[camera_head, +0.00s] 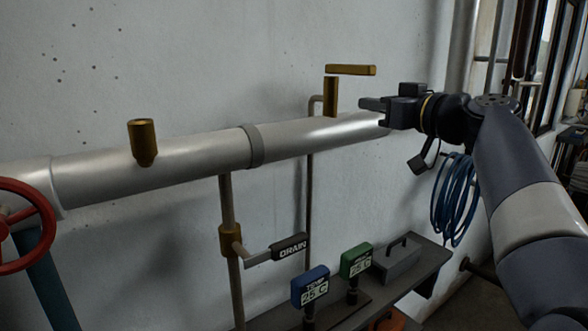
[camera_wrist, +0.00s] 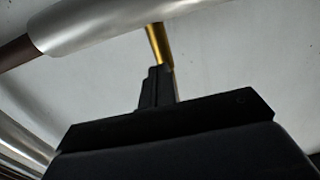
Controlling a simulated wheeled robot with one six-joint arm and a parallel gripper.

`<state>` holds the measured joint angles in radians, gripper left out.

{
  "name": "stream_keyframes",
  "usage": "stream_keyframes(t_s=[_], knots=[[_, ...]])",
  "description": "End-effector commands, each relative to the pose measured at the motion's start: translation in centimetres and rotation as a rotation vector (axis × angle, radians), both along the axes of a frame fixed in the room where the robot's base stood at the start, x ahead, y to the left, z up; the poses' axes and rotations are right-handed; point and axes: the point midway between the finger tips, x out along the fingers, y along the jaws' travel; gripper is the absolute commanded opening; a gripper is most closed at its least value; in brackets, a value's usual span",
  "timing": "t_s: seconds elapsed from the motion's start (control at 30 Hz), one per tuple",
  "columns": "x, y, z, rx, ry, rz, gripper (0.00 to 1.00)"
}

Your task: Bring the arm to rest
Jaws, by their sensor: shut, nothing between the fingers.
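My gripper (camera_head: 374,109) is at the right of the head view, at the end of my outstretched arm. It points left, in front of the far right part of the silver pipe (camera_head: 190,163). Its fingers are shut with nothing between them. A brass valve (camera_head: 330,97) with a flat brass handle (camera_head: 350,70) stands just left of and above the fingertips. I cannot tell whether they touch it. In the wrist view the shut fingers (camera_wrist: 157,88) show from behind, with a brass stem (camera_wrist: 158,44) just beyond them and the pipe (camera_wrist: 110,22) at the top.
A red handwheel (camera_head: 22,225) is at the far left. A brass fitting (camera_head: 143,142) stands on the pipe. A DRAIN lever (camera_head: 290,246) sits below it. A blue hose coil (camera_head: 455,200) hangs below my arm.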

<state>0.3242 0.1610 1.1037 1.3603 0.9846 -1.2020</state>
Motion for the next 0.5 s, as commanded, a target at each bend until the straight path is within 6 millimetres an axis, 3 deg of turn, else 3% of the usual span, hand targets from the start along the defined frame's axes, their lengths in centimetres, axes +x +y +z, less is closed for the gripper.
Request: stream_keyframes(t_s=[0.33, 0.5], knots=[[-4.7, -3.5, -0.4, -0.002, -0.001, -0.004, 0.0], [-2.7, -1.8, 0.3, 0.003, 0.005, 0.006, 0.0]])
